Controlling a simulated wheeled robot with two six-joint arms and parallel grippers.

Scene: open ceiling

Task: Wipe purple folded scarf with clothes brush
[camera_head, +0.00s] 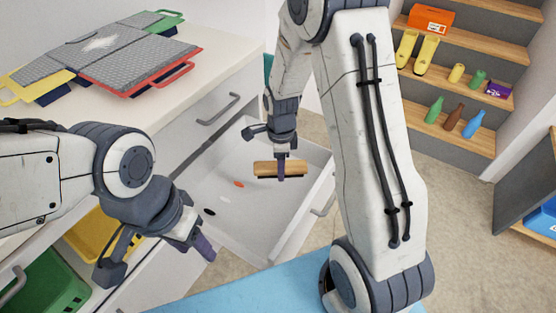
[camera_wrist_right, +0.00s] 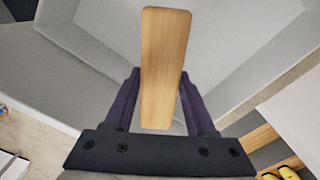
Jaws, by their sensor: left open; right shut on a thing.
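The clothes brush (camera_head: 265,168) has a light wooden back and dark bristles below. My right gripper (camera_head: 280,176) is shut on it, inside or just above the open white drawer (camera_head: 222,231); I cannot tell whether the brush touches the drawer floor. In the right wrist view, the brush (camera_wrist_right: 164,65) lies lengthwise between the two purple fingers of the gripper (camera_wrist_right: 160,100). My left gripper (camera_head: 158,258) is open and empty, at the lower left near the drawer's front-left side. I cannot make out a purple folded scarf in either view.
Small orange (camera_head: 239,184) and black (camera_head: 209,211) spots show in the drawer. Grey boards with red (camera_head: 150,80), yellow and green handled edges lie on the countertop (camera_head: 222,30). Wooden steps at right hold bottles (camera_head: 454,117), yellow shoes (camera_head: 415,52) and boxes. A blue surface (camera_head: 270,288) is in front.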

